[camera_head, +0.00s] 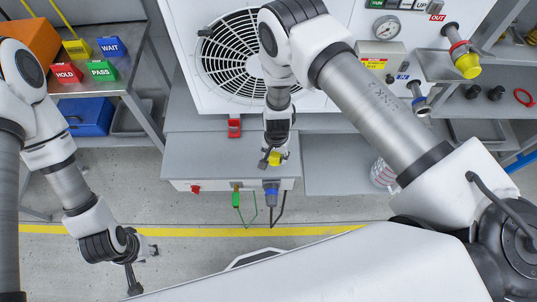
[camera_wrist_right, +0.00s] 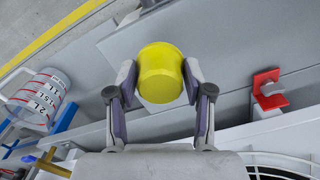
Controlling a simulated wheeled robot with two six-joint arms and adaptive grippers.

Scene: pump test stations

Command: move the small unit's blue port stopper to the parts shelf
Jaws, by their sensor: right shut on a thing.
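My right gripper (camera_head: 272,160) is shut on a yellow cap-like stopper (camera_wrist_right: 161,73), held between its two fingers above the grey box's top (camera_head: 215,150). The yellow stopper also shows in the head view (camera_head: 279,158), partly hidden by the fingers. A blue plug-like part (camera_head: 271,188) is on the box's front face; I cannot tell if it is the blue port stopper. A short pipe by the IN label has a blue ring (camera_head: 418,101). My left gripper (camera_head: 143,267) is open and empty above the floor at lower left.
The large unit has a fan grille (camera_head: 228,58), a gauge (camera_head: 386,26) and a yellow-capped pipe (camera_head: 467,65). A right shelf holds black caps (camera_head: 473,92) and a red ring (camera_head: 523,97). A left shelf carries coloured label blocks (camera_head: 102,71). A measuring jug (camera_wrist_right: 40,98) stands nearby.

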